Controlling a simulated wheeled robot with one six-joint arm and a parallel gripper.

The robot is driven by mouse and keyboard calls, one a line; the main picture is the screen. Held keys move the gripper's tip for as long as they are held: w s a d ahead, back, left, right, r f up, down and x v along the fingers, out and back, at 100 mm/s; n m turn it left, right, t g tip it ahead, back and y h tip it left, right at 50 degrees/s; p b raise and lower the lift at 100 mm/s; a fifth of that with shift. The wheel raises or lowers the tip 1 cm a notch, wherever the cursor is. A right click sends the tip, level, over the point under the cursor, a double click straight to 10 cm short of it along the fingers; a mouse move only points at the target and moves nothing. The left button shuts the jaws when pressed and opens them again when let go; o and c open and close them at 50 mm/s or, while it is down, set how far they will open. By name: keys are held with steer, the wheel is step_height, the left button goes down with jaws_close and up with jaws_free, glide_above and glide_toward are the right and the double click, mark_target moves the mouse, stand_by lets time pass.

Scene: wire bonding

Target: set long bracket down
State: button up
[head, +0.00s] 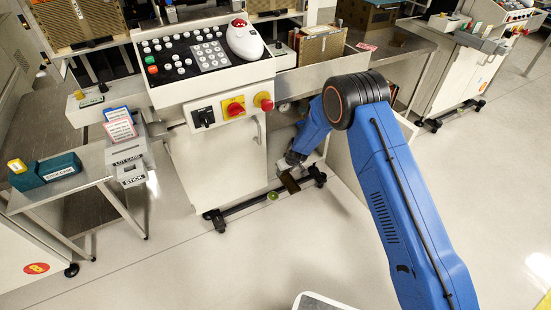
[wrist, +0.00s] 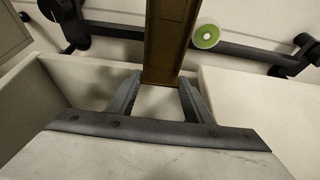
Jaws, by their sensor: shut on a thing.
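The long bracket (wrist: 168,40) is a brown, channel-like bar in the wrist view, running up from between the fingers to the top edge. My gripper (wrist: 160,92) is shut on its near end, one finger on each side. In the head view my gripper (head: 291,163) is low beside the white machine cabinet, and the bracket (head: 290,182) shows as a small dark brown piece by the cabinet's foot bar. In the wrist view it crosses over that bar. I cannot tell whether it touches the bar or the floor. Its far end is cut off in the wrist view.
The black foot bar (head: 245,207) with casters runs along the cabinet (head: 222,160). A green disc (wrist: 205,37) lies beside the bracket and also shows in the head view (head: 272,196). A side table (head: 70,183) stands at left. The floor in front is mostly clear.

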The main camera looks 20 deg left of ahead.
steer(key=w+a, duration=0.7)
steer(key=a, duration=0.2)
steer(key=w+a, duration=0.4)
steer(key=shift+w+a, duration=0.2)
steer(key=shift+w, duration=0.1)
steer(key=shift+f, duration=1.75)
steer(key=shift+f, duration=0.15)
steer(key=o, duration=1.2)
steer(key=shift+v, duration=3.85)
